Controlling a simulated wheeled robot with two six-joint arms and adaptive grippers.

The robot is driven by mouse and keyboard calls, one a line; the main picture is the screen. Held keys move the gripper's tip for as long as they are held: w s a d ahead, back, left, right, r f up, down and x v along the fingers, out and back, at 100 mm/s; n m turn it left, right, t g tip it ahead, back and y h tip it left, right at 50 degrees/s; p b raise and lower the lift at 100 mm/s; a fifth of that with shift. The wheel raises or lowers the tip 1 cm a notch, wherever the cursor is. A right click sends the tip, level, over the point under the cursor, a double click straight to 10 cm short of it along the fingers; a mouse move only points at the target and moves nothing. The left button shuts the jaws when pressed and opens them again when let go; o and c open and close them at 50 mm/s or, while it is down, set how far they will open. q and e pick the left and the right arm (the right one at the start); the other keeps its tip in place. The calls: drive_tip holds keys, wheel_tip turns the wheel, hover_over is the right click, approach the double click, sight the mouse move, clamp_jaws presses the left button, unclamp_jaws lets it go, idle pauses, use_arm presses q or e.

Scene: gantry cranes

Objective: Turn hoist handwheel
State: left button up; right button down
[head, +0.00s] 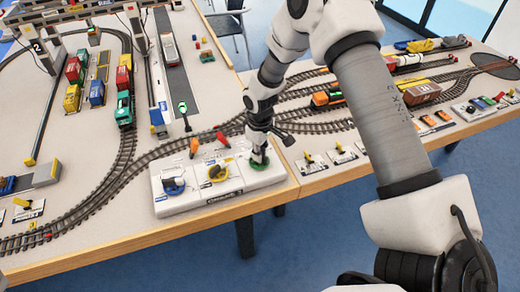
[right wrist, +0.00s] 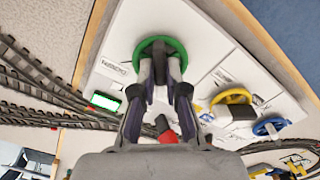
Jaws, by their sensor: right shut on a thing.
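A white control box (head: 240,192) at the table's front edge carries three handwheels: blue (head: 173,187) at left, yellow (head: 217,173) in the middle and green (head: 259,165) at right. I cannot read which label says hoist. My right gripper (head: 258,156) comes down from above onto the green handwheel. In the right wrist view its fingertips (right wrist: 160,68) are shut on the middle of the green wheel (right wrist: 150,42), hiding its hub. The yellow wheel (right wrist: 230,97) and blue wheel (right wrist: 270,127) are clear of the gripper. My left gripper is out of view.
An orange lever (head: 194,147) and a red lever (head: 221,138) stand behind the wheels, the red one close to my right gripper. Model tracks (head: 120,170) curve behind the box. Toy trucks and containers (head: 75,82) stand at the back left.

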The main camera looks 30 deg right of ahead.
drive_tip(key=shift+n+p, duration=0.35)
drive_tip(key=shift+n, duration=0.95)
drive_tip(key=c, duration=1.2)
unclamp_jaws()
drive_tip(key=shift+w, duration=0.1)
wheel_tip(320, 180, up, 12)
drive_tip(key=shift+f, duration=0.1)
